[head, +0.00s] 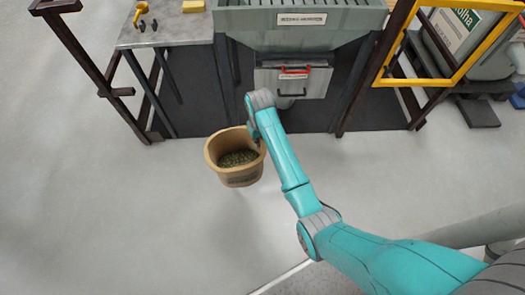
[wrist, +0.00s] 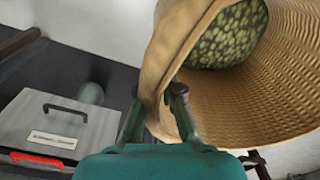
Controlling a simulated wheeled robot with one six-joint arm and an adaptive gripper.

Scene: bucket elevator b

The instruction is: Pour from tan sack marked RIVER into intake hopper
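The tan sack (head: 242,177) is open-topped, with green grainy contents inside, and is in front of the grey hopper in the head view. A dark mark on its side is too small to read. The wrist view shows its ribbed wall (wrist: 275,90) close up, the mouth tilted relative to the camera. My gripper (wrist: 155,98) has one finger outside the rim and one inside, with the wall between them. In the head view my gripper is mostly hidden behind my wrist. Whether the sack touches the floor is unclear. The intake hopper (head: 258,40) is a grey, labelled trough at top centre.
Below the hopper is a grey panel (head: 315,82) with a red handle (head: 293,72). A grey table (head: 170,30) with yellow items stands left. Brown posts and a yellow guard frame (head: 440,78) stand right. The floor left and in front is clear.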

